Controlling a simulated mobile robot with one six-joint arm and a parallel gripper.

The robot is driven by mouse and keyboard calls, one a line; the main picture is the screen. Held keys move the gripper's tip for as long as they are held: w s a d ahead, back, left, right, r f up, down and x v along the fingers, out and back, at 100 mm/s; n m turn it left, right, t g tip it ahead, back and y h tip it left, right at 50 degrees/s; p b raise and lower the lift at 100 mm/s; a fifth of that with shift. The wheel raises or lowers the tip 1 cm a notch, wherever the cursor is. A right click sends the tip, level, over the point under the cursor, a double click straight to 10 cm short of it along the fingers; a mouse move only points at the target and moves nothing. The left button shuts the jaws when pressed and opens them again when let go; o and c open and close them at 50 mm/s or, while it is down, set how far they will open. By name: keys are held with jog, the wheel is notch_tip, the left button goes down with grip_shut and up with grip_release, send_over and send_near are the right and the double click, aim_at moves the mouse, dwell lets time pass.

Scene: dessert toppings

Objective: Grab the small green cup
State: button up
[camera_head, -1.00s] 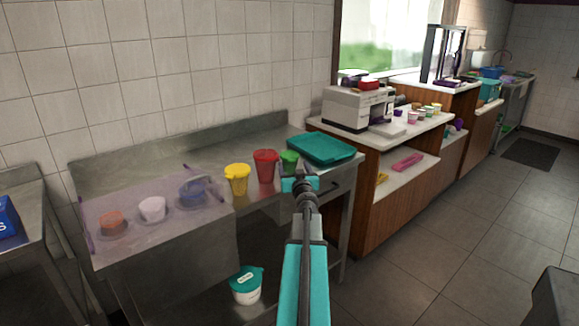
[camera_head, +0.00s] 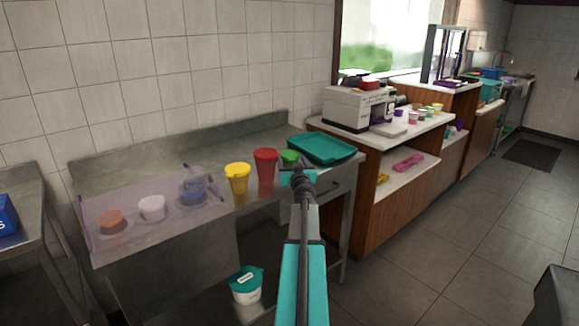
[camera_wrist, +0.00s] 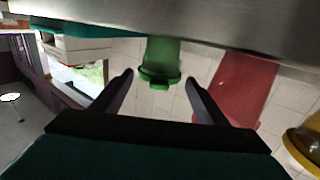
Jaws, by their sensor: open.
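The small green cup (camera_head: 289,157) stands on the metal counter, between a red cup (camera_head: 265,170) and a teal tray (camera_head: 322,149). My gripper (camera_head: 292,172) is just in front of it and hides its lower part in the head view. In the wrist view, which is upside down, the green cup (camera_wrist: 160,60) shows in the gap between the two dark fingers of my gripper (camera_wrist: 159,78). The fingers are apart and empty. I cannot tell whether the cup is between the fingertips or still beyond them.
The red cup (camera_wrist: 240,88) stands close beside the fingers. A yellow cup (camera_head: 237,178) is further left. A translucent holder (camera_head: 118,246) with several small cups is at the counter's left. A white tub with a teal lid (camera_head: 246,287) is below.

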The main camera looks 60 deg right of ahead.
jog(key=shift+w+d, duration=0.35)
dwell(0.4)
jog(key=c, duration=0.8)
jog(key=shift+r, duration=0.15)
jog(key=shift+r+p, duration=1.7)
jog(key=shift+r, duration=0.25)
jog(key=s+a+p, duration=0.1)
jog(key=s+a, duration=0.2)
jog(key=s, duration=0.4)
jog(key=s+a+p, duration=0.1)
jog(key=s+a, duration=0.3)
jog(key=s, duration=0.3)
jog(key=shift+s+r, duration=0.25)
jog(key=shift+r, duration=0.2)
